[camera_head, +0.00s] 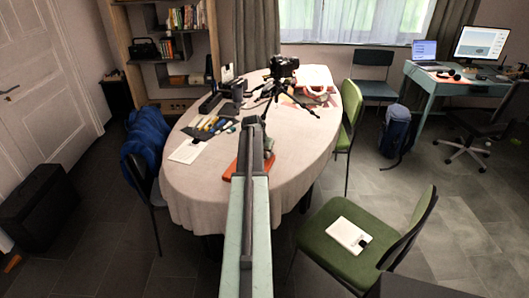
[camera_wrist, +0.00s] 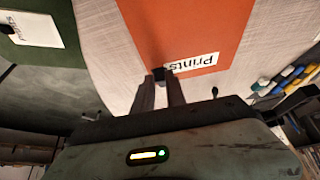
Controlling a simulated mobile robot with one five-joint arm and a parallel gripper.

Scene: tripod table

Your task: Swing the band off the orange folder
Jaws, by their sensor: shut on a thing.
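The orange folder (camera_wrist: 195,30) lies on the cloth-covered table, with a white label reading "Prints" (camera_wrist: 195,64) near its edge. In the head view its orange edge (camera_head: 230,171) shows beside my arm, which hides most of it. My gripper (camera_wrist: 160,84) is at the label end of the folder in the wrist view. Its fingers are shut on a small dark piece (camera_wrist: 158,73), which looks like part of the band. No other stretch of the band can be made out. Whether the dark piece touches the folder is unclear.
A camera on a black tripod (camera_head: 284,68) stands on the table (camera_head: 185,185) beyond my arm. Pens and markers (camera_head: 212,126) lie left of my arm, near a white sheet (camera_head: 187,152). A green chair (camera_head: 345,262) with a white folder (camera_head: 348,235) stands at the right.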

